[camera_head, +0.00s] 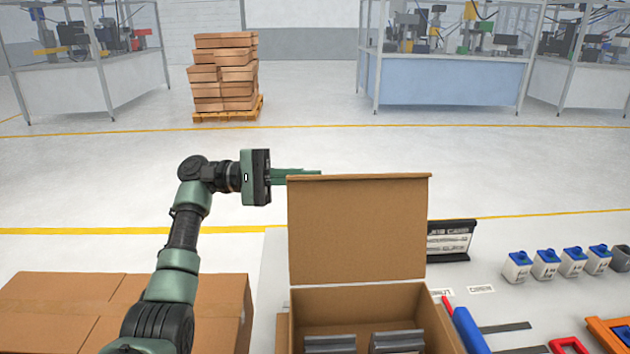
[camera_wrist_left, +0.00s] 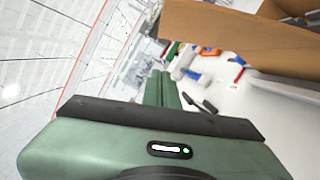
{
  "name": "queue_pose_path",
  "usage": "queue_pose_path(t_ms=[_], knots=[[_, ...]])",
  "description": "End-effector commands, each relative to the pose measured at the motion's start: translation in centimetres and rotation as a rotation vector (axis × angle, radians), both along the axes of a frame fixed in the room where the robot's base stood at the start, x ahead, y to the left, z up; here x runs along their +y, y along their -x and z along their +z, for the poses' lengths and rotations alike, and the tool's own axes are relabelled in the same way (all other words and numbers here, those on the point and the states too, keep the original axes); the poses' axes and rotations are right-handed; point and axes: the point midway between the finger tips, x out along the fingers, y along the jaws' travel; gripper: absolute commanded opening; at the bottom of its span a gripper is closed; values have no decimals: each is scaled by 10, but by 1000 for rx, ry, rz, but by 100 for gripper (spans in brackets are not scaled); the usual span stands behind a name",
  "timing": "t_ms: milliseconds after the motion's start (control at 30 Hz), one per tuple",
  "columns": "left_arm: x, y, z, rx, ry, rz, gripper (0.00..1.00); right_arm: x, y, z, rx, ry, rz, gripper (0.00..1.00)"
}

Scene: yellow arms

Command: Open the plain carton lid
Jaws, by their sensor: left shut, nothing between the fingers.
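The plain brown carton (camera_head: 437,330) stands on the table at the bottom middle of the head view. Its lid (camera_head: 357,235) stands roughly upright along the far side, so the carton is open. Grey metal parts (camera_head: 397,341) lie inside. My left gripper (camera_head: 300,173) is at the lid's top left corner, with its green fingers pointing right. The fingers are shut together and empty in the left wrist view (camera_wrist_left: 160,88). The lid's brown panel (camera_wrist_left: 235,35) also shows there, apart from the fingers. Whether the gripper touches the lid is unclear. My right gripper is in no view.
Closed cartons (camera_head: 120,305) stand at the lower left, beside my left arm.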

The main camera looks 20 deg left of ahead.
Motion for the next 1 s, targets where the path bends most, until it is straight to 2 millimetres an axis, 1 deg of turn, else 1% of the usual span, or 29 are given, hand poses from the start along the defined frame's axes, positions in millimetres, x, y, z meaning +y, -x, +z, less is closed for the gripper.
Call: queue_pose_path(t_ms=[33,367,433,633,800,1000], knots=[[-11,-1,1,0,0,-4,0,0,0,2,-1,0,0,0],[-82,-13,8,-3,1,-4,0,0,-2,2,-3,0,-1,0],[-82,-3,13,-1,0,0,0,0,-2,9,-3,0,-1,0],[-89,15,20,0,1,-1,0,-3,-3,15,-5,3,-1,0],[-91,21,22,1,1,0,0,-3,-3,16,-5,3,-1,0],[-91,22,22,1,1,0,0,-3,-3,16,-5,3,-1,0]])
